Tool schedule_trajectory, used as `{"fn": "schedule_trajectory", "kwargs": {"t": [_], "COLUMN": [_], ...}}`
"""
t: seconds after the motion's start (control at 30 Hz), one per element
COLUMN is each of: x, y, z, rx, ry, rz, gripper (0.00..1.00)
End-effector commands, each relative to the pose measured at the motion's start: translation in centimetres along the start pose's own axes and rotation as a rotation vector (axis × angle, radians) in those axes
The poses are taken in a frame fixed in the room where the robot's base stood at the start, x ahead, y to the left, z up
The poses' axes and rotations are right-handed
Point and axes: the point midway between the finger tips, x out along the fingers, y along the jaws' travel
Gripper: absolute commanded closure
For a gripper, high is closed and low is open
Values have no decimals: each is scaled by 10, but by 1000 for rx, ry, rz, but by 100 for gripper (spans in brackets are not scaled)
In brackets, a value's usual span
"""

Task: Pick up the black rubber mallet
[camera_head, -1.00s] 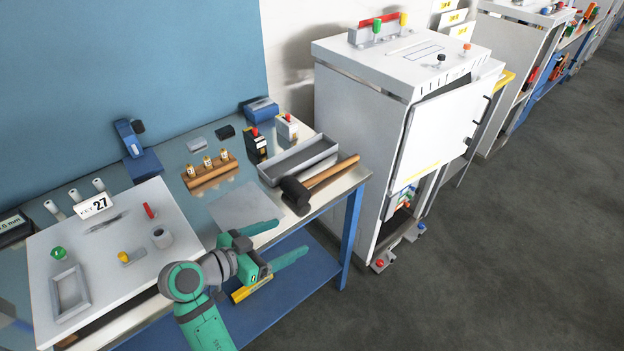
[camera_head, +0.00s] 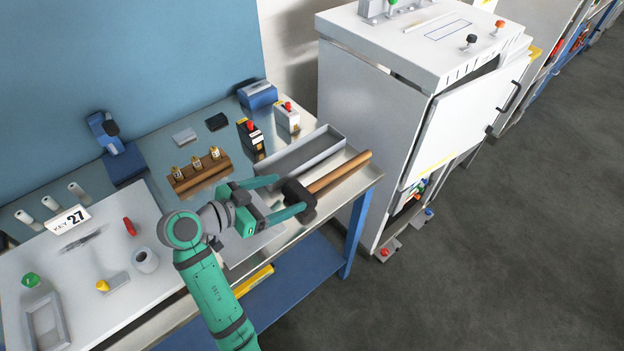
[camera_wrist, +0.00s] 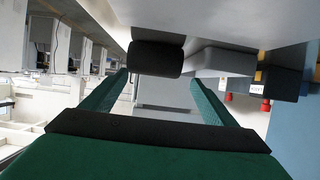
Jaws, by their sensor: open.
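The black rubber mallet lies on the metal workbench (camera_head: 222,292) near its front right edge. Its black head (camera_head: 298,197) faces my gripper, and its wooden handle (camera_head: 340,172) points away to the right, beside a grey tray. My green gripper (camera_head: 291,196) is open, with its fingers reaching toward the head, one on the far side and one on the near side. In the wrist view the dark head (camera_wrist: 156,58) shows between and just beyond the two fingertips (camera_wrist: 156,80). I cannot tell whether a finger touches it.
The long grey tray (camera_head: 333,136) lies just behind the handle. A wooden rack with small bottles (camera_head: 187,187) and two small boxes with red tops stand farther back. A white board (camera_head: 110,280) with small parts is at left. A grey cabinet (camera_head: 360,150) stands right of the bench.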

Motion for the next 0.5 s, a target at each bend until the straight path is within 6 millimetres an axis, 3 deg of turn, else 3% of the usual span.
{"fn": "schedule_trajectory", "kwargs": {"t": [0.03,0.13,0.5], "x": [13,29,59], "y": [3,5,6], "z": [2,3,7], "rx": [-1,-1,-5], "ry": [-6,-9,-10], "rz": [11,16,11], "gripper": [20,20,20]}}
